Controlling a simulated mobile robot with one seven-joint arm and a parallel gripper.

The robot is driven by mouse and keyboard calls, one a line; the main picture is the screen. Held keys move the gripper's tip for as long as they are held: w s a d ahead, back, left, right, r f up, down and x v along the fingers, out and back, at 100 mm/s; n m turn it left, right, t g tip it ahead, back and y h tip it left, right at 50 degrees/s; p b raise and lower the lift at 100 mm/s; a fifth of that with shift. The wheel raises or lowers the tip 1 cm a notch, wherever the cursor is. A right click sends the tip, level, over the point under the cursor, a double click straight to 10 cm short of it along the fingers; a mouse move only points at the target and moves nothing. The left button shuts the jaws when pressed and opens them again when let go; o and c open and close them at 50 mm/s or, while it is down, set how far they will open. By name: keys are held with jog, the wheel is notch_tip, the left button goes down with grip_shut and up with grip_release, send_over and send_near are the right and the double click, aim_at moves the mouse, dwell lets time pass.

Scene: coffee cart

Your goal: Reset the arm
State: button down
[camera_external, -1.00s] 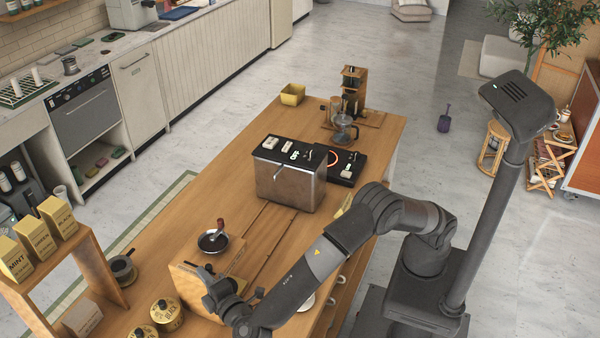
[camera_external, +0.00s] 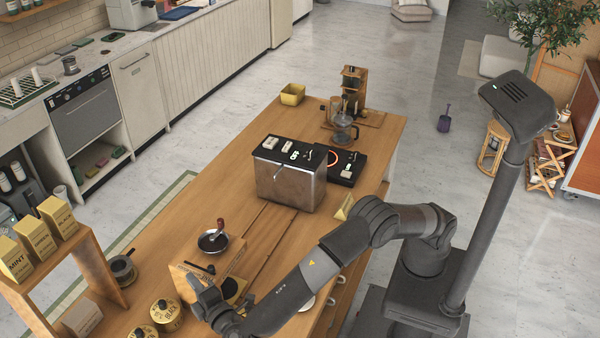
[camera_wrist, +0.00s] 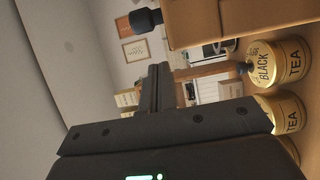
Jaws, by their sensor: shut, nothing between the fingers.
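My arm reaches from its column at the right across the near part of the wooden counter (camera_external: 390,140). Its wrist end is beside a wooden box (camera_external: 185,275) with a black handle. My gripper (camera_wrist: 158,72) shows in the wrist view as dark fingers closed together with nothing between them. In the external view the fingertips are hard to make out behind the wrist. Gold tea tins (camera_wrist: 285,60) and the side of a wooden box (camera_wrist: 200,20) are close to the gripper on the right of the wrist view.
A metal machine (camera_external: 290,185) stands mid-counter, with a black hot plate (camera_external: 347,170) beside it. A small pan (camera_external: 212,241) rests on the wooden box. Gold tins (camera_external: 165,313) and a rack of tea boxes (camera_external: 60,215) are at the near left. The counter's left middle is clear.

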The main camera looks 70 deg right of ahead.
jog(key=v, duration=1)
jog(key=shift+r, duration=0.15)
